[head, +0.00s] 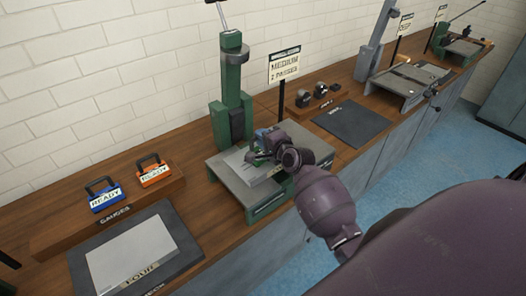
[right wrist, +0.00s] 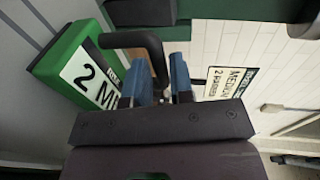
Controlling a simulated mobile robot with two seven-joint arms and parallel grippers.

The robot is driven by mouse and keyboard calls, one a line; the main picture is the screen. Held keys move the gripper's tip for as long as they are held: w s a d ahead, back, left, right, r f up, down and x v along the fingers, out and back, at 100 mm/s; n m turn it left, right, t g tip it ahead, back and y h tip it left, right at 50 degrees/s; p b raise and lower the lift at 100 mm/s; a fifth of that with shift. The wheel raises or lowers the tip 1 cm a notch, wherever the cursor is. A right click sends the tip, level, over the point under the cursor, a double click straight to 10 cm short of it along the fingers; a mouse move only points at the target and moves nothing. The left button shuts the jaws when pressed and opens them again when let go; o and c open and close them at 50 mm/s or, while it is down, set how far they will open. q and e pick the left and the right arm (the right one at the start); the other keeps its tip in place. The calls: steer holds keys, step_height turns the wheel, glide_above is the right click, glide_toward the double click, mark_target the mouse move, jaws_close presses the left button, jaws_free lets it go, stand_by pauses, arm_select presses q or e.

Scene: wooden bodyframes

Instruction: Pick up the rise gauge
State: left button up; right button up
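A green block gauge with a black loop handle and a white label starting "2 M" (right wrist: 82,72) fills the left of the right wrist view; I take it for the rise gauge. In the head view it is mostly hidden behind my right gripper (head: 262,143), over the grey bed of the green machine. In the right wrist view the blue fingers of my right gripper (right wrist: 157,85) stand on either side of the black handle. Whether they press on it, I cannot tell. My left gripper is not in view.
A blue gauge (head: 105,196) and an orange gauge (head: 154,172), both labelled READY, stand on a wooden rack at the left. The green machine's column (head: 231,95) rises behind the bed. A dark mat (head: 352,122) lies to the right. A "MEDIUM 2 PASSES" sign (head: 284,65) stands behind.

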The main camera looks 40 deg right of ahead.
jaws_close()
